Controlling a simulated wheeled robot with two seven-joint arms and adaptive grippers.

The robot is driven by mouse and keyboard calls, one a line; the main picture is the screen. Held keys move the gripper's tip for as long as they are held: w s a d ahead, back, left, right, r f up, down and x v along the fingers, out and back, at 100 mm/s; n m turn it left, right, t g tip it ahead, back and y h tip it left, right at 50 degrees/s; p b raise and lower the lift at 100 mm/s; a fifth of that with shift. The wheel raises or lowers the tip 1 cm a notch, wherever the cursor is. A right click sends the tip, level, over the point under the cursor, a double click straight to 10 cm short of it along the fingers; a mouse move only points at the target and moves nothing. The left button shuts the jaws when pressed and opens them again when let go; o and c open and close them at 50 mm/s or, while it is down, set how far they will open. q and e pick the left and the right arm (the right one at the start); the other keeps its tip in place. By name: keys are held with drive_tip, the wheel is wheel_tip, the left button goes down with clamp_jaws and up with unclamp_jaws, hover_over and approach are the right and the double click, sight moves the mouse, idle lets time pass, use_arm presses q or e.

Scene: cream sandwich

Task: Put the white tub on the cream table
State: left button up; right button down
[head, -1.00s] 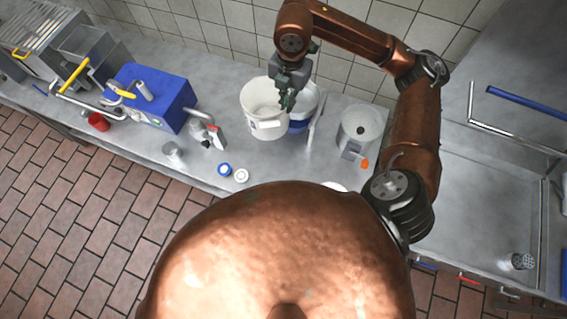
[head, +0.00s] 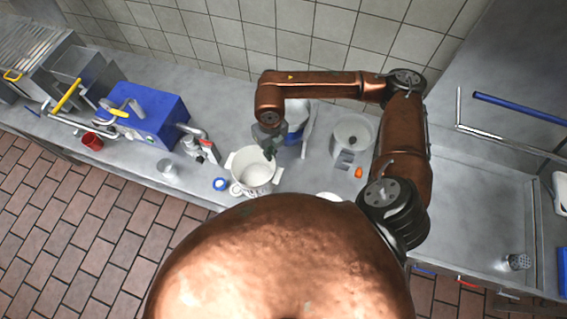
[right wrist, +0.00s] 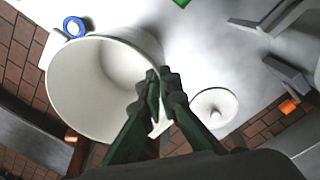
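The white tub (head: 236,163) is near the front edge of the steel counter (head: 200,90), mouth facing up. My right gripper (head: 271,152) is at its right rim. In the right wrist view the fingers (right wrist: 162,82) are closed together at the rim of the tub (right wrist: 85,85), with a pale bit between them. I cannot tell whether the tub's bottom touches the counter. I see no surface I can clearly name as the cream table. My left gripper is not in view.
A blue box-shaped machine (head: 155,120) stands at the left. A white-and-blue container (head: 297,118) is behind my gripper. A pale round container (head: 352,133) and an orange piece (head: 358,172) are right. A blue ring (head: 220,184) lies left of the tub. A sink basin is further right.

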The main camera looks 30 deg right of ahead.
drive_tip(key=s+d+f, duration=0.2)
drive_tip(key=d+f, duration=0.2)
drive_tip(key=f, duration=0.5)
drive_tip(key=shift+p, duration=0.35)
drive_tip(key=shift+d, duration=0.1)
drive_tip(key=c, duration=2.6)
unclamp_jaws()
drive_tip(key=shift+f, duration=0.15)
drive_tip(key=shift+c, duration=0.2)
drive_tip(key=o, duration=0.5)
drive_tip(key=r, duration=1.2)
drive_tip(key=shift+d+r, duration=0.2)
drive_tip(key=shift+d, duration=0.1)
